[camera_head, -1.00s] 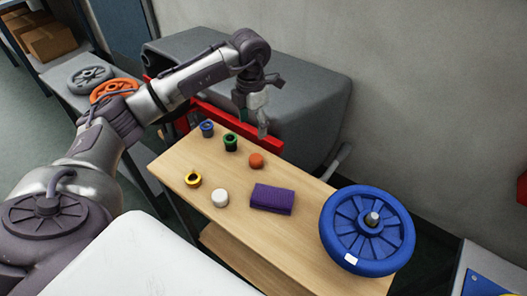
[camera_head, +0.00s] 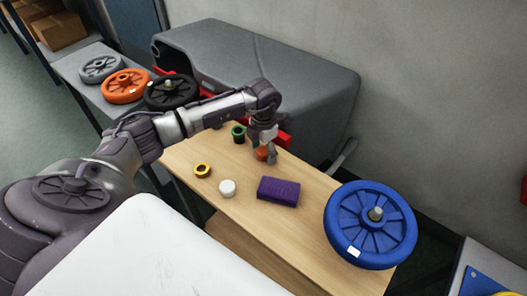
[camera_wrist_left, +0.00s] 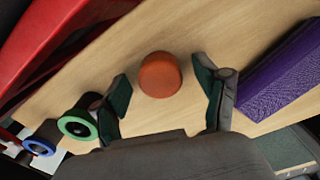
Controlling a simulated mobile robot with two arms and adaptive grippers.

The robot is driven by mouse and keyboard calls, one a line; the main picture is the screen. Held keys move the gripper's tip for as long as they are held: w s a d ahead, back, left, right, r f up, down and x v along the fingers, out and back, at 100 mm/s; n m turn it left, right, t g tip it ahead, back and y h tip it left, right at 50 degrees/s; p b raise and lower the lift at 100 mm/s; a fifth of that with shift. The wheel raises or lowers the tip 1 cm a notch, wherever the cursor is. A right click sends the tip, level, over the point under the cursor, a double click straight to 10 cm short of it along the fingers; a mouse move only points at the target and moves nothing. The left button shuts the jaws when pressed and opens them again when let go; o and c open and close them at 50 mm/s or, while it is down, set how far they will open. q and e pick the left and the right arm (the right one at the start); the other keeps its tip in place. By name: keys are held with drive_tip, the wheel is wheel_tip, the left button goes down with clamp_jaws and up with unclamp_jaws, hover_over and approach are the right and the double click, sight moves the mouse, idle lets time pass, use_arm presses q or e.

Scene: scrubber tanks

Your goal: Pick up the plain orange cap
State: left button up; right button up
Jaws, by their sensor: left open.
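The plain orange cap (camera_head: 262,153) stands on the wooden table, partly covered by my left gripper in the head view. In the left wrist view the orange cap (camera_wrist_left: 160,75) lies just ahead of the gap between the two fingers. My left gripper (camera_head: 268,150) points down at the cap from above. In the wrist view my left gripper (camera_wrist_left: 168,90) is open, its dark green pads spread to either side of the cap without touching it. My right gripper is not in view.
On the table, a green-rimmed cap (camera_head: 239,133) and purple cloth (camera_head: 279,191) flank the orange cap. A yellow ring cap (camera_head: 202,170), white cap (camera_head: 227,188) and blue wheel (camera_head: 370,225) also stand there. The blue-rimmed cap (camera_wrist_left: 40,145) shows in the wrist view. A grey tank (camera_head: 260,75) stands behind.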

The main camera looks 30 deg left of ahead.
use_arm(q)
drive_tip(key=c, duration=1)
